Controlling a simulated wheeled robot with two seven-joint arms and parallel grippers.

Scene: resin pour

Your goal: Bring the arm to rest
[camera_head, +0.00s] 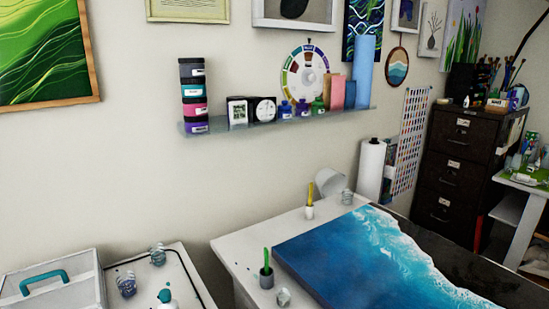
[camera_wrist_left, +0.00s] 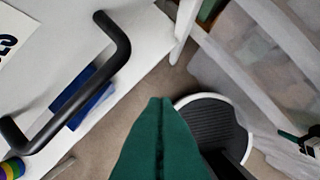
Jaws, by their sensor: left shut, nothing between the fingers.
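My left gripper (camera_wrist_left: 160,108) shows in the left wrist view as two dark green fingers pressed together along a thin seam, with nothing between them. It points out over a beige floor (camera_wrist_left: 127,128). It touches nothing that I can see. Neither gripper nor arm shows in the head view, and my right gripper is in no view.
In the wrist view, a thick black handle (camera_wrist_left: 85,92) crosses a white surface (camera_wrist_left: 62,38) at left. A round black-topped, white-rimmed object (camera_wrist_left: 222,122) is right of the fingers. The head view shows a blue resin panel (camera_head: 345,250) on a white table (camera_head: 240,243).

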